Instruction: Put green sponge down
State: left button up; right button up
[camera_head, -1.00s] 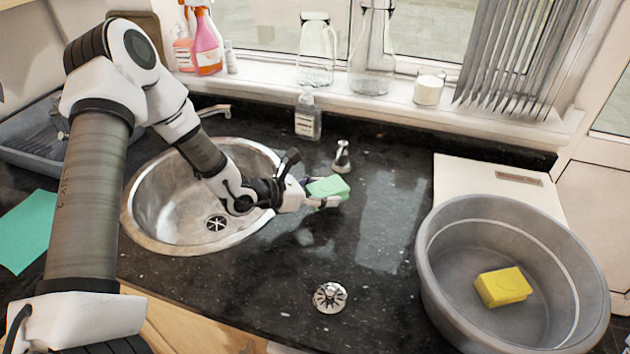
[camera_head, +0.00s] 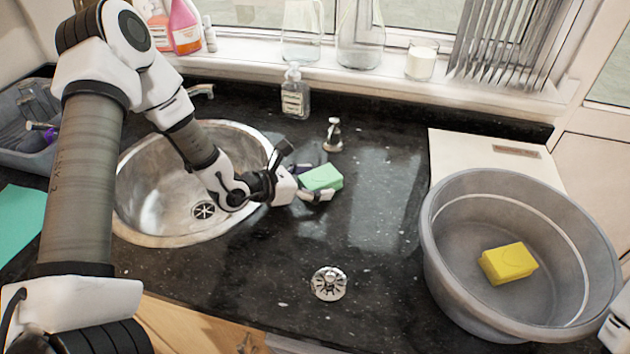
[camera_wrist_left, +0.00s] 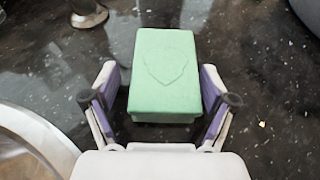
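The green sponge (camera_head: 322,178) lies on the black granite counter just right of the sink. In the left wrist view the sponge (camera_wrist_left: 165,70) is flat, with its long side pointing away from me. My left gripper (camera_head: 312,184) is around its near end. In the left wrist view my left gripper (camera_wrist_left: 162,100) has its fingers spread, one on each side of the sponge, with a visible gap on both sides. My right gripper is not in view.
The steel sink (camera_head: 143,200) is left of the gripper. A soap bottle (camera_head: 295,95) and a small metal fitting (camera_head: 333,136) stand behind. A grey tub (camera_head: 437,255) with a yellow sponge (camera_head: 509,263) is at right. The counter's middle is clear, apart from a metal drain piece (camera_head: 329,284).

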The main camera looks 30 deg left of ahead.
aim_at(312, 178)
pick_arm(q)
jog(key=shift+d+r+p, duration=0.15)
jog(key=shift+r+p, duration=0.15)
jog(key=shift+r, duration=0.05)
jog(key=shift+s+a+r, duration=0.1)
jog(key=shift+s+a, duration=0.15)
jog(key=p+v, duration=0.1)
jog(key=v, duration=0.5)
jog(key=shift+a+r+p, duration=0.1)
jog(key=shift+r+p, duration=0.2)
jog(key=shift+p, duration=0.1)
jog(key=p+v, duration=0.3)
jog(key=shift+s+a+r+p, duration=0.1)
jog(key=shift+s+r+p, duration=0.15)
jog(key=shift+s+p, duration=0.1)
jog(key=shift+s+a+p, duration=0.3)
jog(key=shift+s+p, duration=0.25)
jog(key=shift+p, duration=0.05)
jog(key=shift+s, duration=0.15)
jog(key=shift+f, duration=0.2)
